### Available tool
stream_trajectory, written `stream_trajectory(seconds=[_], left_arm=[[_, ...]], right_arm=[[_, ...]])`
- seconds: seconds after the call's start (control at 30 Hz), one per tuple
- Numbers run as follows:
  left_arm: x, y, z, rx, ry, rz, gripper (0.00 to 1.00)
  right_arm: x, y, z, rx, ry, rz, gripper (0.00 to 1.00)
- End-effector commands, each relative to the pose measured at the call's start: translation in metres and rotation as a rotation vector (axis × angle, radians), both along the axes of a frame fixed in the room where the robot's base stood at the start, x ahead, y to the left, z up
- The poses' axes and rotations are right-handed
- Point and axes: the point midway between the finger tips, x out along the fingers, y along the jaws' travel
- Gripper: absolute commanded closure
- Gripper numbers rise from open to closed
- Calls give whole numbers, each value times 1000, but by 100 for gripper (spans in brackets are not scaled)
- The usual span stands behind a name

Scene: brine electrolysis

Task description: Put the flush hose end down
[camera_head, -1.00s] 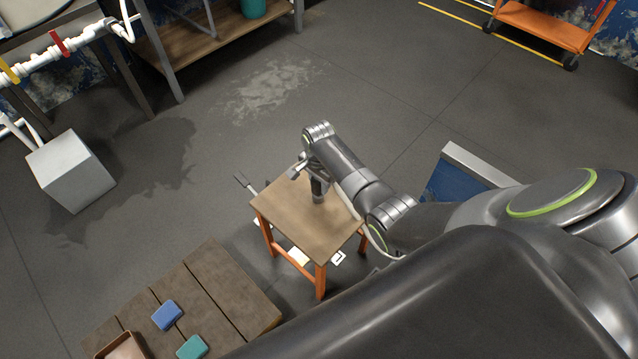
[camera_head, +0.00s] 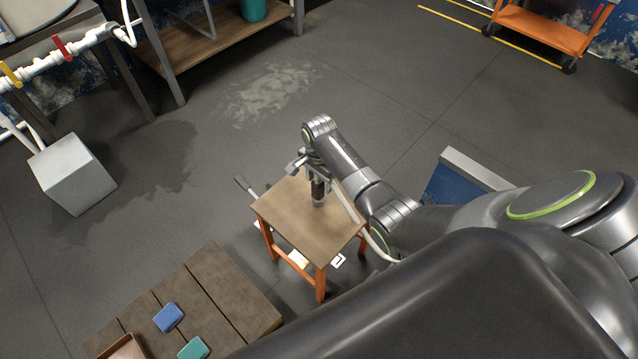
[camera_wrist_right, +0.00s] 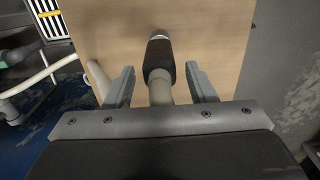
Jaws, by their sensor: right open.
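The flush hose end (camera_head: 318,189) is a dark grip with a grey tip, at the top of a small wooden stool (camera_head: 290,222) with orange legs. Its pale hose (camera_head: 349,208) runs down past the stool's right side under my arm. My right gripper (camera_head: 311,168) is open at the hose end. In the right wrist view the hose end (camera_wrist_right: 160,60) lies over the wood, with the pale hose between the two spread fingers of the gripper (camera_wrist_right: 161,84) and a gap on each side. My left gripper is not in view.
A plank platform (camera_head: 215,295) with a blue sponge (camera_head: 168,318) and a green sponge (camera_head: 193,348) is at lower left. A grey cube (camera_head: 72,172) stands at left. An orange cart (camera_head: 540,28) is at upper right. Open floor lies behind the stool.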

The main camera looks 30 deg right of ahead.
Motion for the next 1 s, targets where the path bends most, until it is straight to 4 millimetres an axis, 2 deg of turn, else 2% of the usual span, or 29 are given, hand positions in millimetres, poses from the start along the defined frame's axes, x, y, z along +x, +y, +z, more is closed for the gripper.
stream_trajectory(seconds=[0.03, 0.2, 0.4, 0.57, 1.0], left_arm=[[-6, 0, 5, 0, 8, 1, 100], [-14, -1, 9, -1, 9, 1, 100], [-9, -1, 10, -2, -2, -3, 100], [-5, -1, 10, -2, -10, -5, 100], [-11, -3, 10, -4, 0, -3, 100]], right_arm=[[1, 0, 16, -1, -4, 0, 49], [1, 0, 52, 0, -4, 0, 49], [1, 0, 78, 0, -2, -1, 49], [1, 0, 85, -1, -1, -1, 49], [1, 0, 85, 0, 0, -1, 49]])
